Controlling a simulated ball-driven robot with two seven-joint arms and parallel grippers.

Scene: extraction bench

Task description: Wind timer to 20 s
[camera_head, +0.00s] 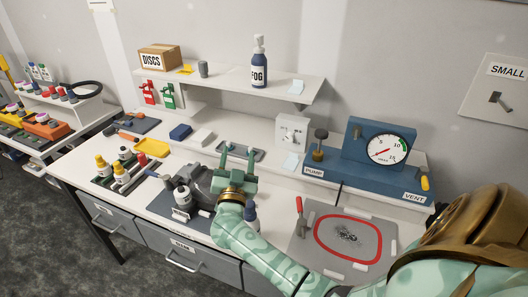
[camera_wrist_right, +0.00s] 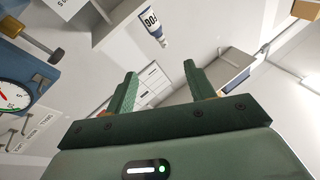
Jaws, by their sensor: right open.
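A small white box (camera_head: 292,132) with a grey knob on its front stands on the bench left of the blue pump; it looks like the timer. Its dial setting is too small to read. Part of a white box with partly cut-off lettering also shows at the top left of the right wrist view (camera_wrist_right: 68,8). My right gripper (camera_head: 237,162) is open and empty over the middle of the bench, left of and nearer than the white box, apart from it. Its two green fingers also show in the wrist view (camera_wrist_right: 158,82). My left gripper is not in view.
The blue pump (camera_head: 357,155) with a round gauge (camera_head: 388,149) stands on the right. A grey mat (camera_head: 312,238) with a red outline lies nearer. A shelf (camera_head: 232,82) holds a FOG bottle (camera_head: 259,66) and a DISCS box (camera_head: 160,57). Several bottles stand left of my gripper.

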